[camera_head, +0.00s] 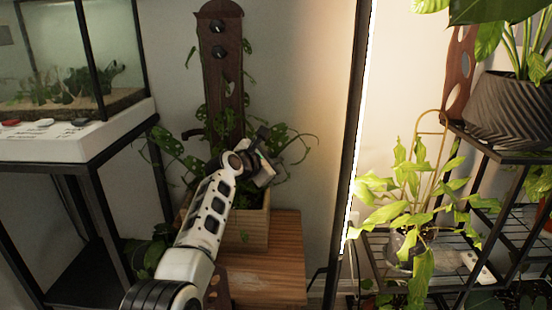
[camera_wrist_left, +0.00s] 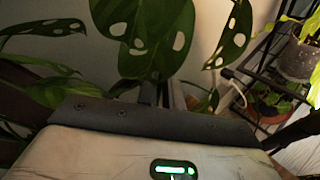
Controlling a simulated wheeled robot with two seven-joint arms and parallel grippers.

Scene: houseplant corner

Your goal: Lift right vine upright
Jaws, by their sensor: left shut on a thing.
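The right vine (camera_head: 300,138), with green holed leaves, leans out to the right of the dark wooden support board (camera_head: 222,90) above the wooden planter box (camera_head: 258,222). My left gripper (camera_head: 268,152) is at the vine's base side, above the planter, and is shut on the vine. The fingertips and the gripped stem are partly hidden by the gripper body and leaves. In the left wrist view large holed leaves (camera_wrist_left: 145,38) hang just beyond the gripper. Other vine leaves (camera_head: 168,140) spread to the left of the board. My right gripper is not in view.
The planter stands on a wooden stand (camera_head: 275,270). A glass tank (camera_head: 65,60) on a white-topped black stand is at the left. A black post with a bright light strip (camera_head: 358,130) stands to the right. A wire shelf (camera_head: 470,265) holds a leafy potted plant (camera_head: 405,245).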

